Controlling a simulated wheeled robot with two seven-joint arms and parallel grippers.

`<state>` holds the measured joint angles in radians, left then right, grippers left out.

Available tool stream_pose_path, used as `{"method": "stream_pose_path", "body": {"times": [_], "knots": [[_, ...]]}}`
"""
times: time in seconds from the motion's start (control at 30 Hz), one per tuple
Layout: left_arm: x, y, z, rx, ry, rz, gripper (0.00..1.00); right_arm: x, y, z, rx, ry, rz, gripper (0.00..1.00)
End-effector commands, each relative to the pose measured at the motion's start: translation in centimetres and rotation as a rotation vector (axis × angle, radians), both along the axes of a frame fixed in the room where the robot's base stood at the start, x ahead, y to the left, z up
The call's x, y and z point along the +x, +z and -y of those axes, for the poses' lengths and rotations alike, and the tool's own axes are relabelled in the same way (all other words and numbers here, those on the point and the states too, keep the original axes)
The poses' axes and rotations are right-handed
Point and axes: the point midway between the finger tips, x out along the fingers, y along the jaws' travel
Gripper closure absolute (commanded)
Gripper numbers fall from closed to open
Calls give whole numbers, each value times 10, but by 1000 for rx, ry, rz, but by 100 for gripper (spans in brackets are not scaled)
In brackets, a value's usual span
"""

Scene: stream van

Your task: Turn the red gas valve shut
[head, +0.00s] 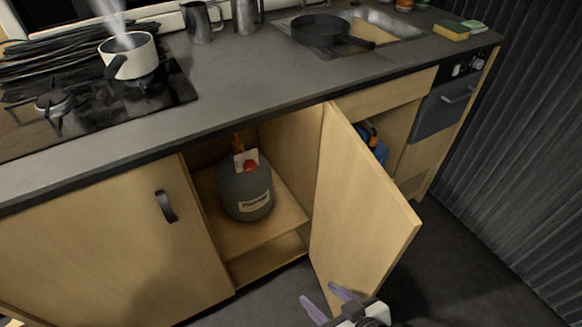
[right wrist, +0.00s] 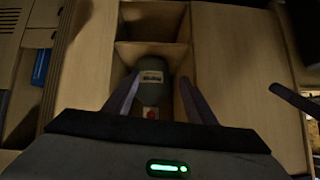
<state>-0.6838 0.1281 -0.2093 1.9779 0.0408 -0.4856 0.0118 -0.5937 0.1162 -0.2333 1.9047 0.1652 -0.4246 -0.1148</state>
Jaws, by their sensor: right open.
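The red gas valve (head: 250,166) sits on top of a grey gas cylinder (head: 246,192) inside the open cupboard below the counter. In the right wrist view the red valve (right wrist: 152,113) and the cylinder (right wrist: 152,77) show between my fingers. My right gripper (head: 330,299) is open and empty, low in front of the open cupboard door and well short of the cylinder. My left gripper is not clearly seen in the head view.
An open wooden door (head: 360,205) stands out to the right of the cylinder. A closed door with a dark handle (head: 166,206) is on the left.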

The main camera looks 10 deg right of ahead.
Motion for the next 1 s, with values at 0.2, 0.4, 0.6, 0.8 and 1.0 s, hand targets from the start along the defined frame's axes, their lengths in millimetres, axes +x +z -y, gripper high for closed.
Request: {"method": "stream_pose_path", "body": {"times": [0.2,0.4,0.6,0.8,1.0], "knots": [[-2,-52,5,-39,10,18,100,138,-9,-65,126,86,352,49],[1,-76,9,-69,16,41,100,238,19,-81,135,40,599,49],[2,-81,11,-84,20,49,100,281,36,-81,109,-7,681,49],[1,-84,12,-93,24,53,100,305,39,-87,106,-13,690,49],[9,-96,20,-98,0,30,100,341,37,-99,106,-11,689,49]]}}
